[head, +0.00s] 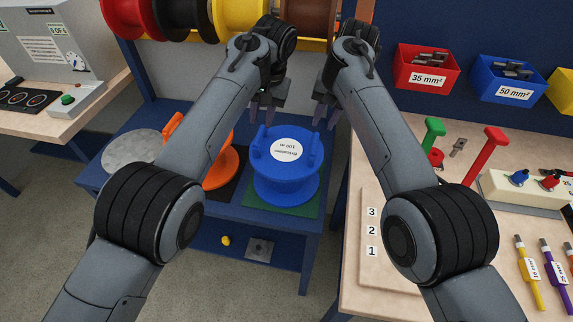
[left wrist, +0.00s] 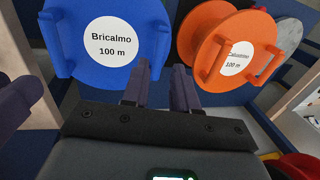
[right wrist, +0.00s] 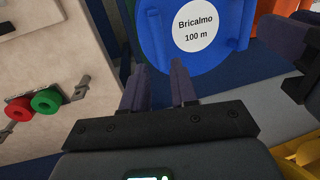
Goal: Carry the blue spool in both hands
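The blue spool (head: 283,180) stands upright on a green mat (head: 290,207) on the blue bench, label up, with a raised handle on each side of its top. It also shows in the left wrist view (left wrist: 85,60) and right wrist view (right wrist: 205,62). My left gripper (head: 264,117) is open and empty, just beyond the spool near its left handle (head: 261,138). My right gripper (head: 325,117) is open and empty, beyond and above the right handle (head: 316,148). In the wrist views, both finger pairs (left wrist: 160,82) (right wrist: 160,80) are apart with nothing between them.
An orange spool (head: 222,165) stands close left of the blue one, with a grey disc (head: 131,150) beyond it. A wooden worktop (head: 385,292) with green and red levers lies to the right. Large cable reels (head: 240,15) hang at the back.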

